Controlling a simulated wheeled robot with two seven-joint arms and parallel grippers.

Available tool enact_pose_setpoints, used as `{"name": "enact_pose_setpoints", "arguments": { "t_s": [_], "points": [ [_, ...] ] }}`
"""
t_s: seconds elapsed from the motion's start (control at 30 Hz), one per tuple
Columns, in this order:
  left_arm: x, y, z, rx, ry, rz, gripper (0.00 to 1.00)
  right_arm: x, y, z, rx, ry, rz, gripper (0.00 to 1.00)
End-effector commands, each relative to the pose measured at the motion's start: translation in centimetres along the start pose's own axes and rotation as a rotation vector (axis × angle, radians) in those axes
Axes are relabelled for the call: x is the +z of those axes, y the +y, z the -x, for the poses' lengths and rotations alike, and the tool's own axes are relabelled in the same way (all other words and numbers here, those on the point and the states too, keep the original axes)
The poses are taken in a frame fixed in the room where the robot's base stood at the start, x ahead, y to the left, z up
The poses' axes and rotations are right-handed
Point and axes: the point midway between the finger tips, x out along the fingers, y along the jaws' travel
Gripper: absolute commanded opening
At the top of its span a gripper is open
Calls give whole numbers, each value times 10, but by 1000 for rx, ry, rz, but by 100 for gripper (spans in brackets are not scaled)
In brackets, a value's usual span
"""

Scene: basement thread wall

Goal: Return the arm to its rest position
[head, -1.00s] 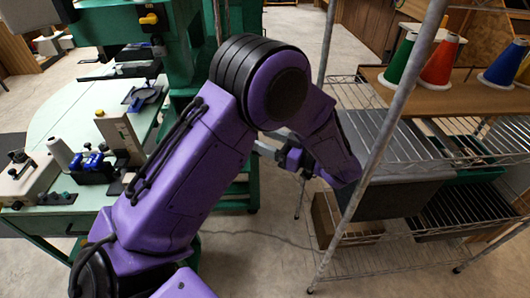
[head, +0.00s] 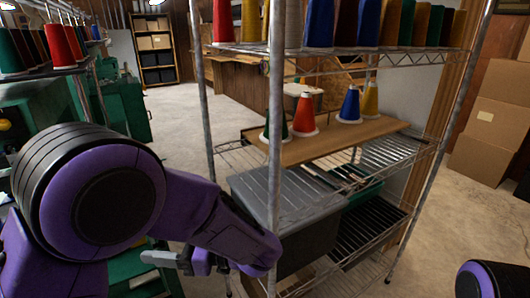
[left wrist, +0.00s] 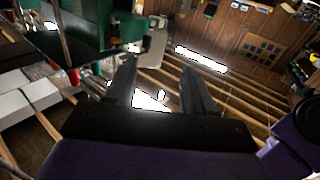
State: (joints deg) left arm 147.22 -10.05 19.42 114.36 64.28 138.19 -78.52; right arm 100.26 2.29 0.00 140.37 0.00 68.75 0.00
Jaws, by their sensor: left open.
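My left arm, purple with black joints, comes in from the left in the head view and bends down in front of the wire rack. My left gripper (head: 165,260) is low in the head view, left of the rack's front post and partly hidden by the wrist. In the left wrist view my left gripper (left wrist: 160,88) has its two dark fingers apart, with nothing between them. A rounded purple and black part of mine shows at the bottom right corner of the head view. My right gripper is not in view.
The wire rack (head: 274,130) stands close beside my left forearm. It holds a wooden board (head: 340,140) with thread cones, a grey bin (head: 285,200) and a green tray (head: 360,190). Cardboard boxes (head: 490,120) are stacked at right. Floor is clear behind the rack's left side.

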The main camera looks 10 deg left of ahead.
Motion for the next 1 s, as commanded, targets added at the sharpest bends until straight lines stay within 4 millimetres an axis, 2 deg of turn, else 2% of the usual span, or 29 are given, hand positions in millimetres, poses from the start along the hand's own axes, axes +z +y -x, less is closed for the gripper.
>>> {"name": "enact_pose_setpoints", "arguments": {
  "t_s": [0.07,0.17,0.2,0.23,0.27,0.3,0.37,0.4,0.47,0.5,0.57,0.63,0.7,0.8,0.9,1.0],
  "points": [
    [1,6,0,29,-5,62,53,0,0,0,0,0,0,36],
    [1,49,1,293,-7,231,53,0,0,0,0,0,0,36],
    [7,74,1,463,-22,289,53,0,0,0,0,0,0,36],
    [23,90,2,601,-53,298,53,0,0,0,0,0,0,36],
    [48,103,4,737,-109,277,53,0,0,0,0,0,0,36],
    [87,109,8,875,-199,222,53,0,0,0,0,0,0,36],
    [142,102,12,1006,-339,119,53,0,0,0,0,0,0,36],
    [176,90,14,1060,-431,43,53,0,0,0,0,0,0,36],
    [224,62,13,1107,-564,-81,53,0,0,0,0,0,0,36],
    [253,39,11,1120,-647,-164,53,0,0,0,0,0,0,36],
    [291,-1,6,1120,-760,-294,53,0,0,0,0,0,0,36],
    [326,-50,-3,1099,-866,-441,53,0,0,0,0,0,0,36],
    [349,-96,-15,1068,-935,-572,53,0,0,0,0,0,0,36],
    [368,-146,-34,1000,-980,-681,53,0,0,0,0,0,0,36],
    [378,-171,-43,956,-1001,-731,53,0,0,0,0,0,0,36],
    [380,-179,-44,947,-1007,-746,53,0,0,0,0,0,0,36]
  ]
}}
